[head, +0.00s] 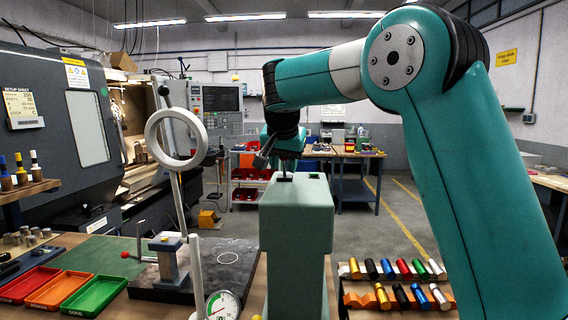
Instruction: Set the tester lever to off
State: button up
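The tester appears to be the grey-green housing (297,222) standing in front of me at the middle of the head view. A small black part (285,177), perhaps the lever's base, and a small green spot (313,176) show on its top. The lever itself cannot be made out clearly, and its setting cannot be read. My gripper (266,156) is just above the housing's top, at its left side, close to the black part. Its fingers are small and partly hidden, so I cannot tell whether they are open or touching anything.
A ring magnifier (177,138) on a thin stand rises left of the housing. A dial gauge (222,306) is low in front. Red, orange and green trays (94,296) lie left. A rack of coloured cylinders (393,283) lies right. A lathe (75,130) stands behind left.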

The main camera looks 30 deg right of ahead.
jog(key=shift+o, duration=0.5)
jog(key=shift+s+a+r, duration=0.15)
jog(key=shift+r, duration=0.15)
jog(key=p+v, duration=0.4)
jog(key=v, duration=1.2)
jog(key=shift+s+r, duration=0.2)
jog(key=shift+r, duration=0.15)
jog(key=shift+a, duration=0.1)
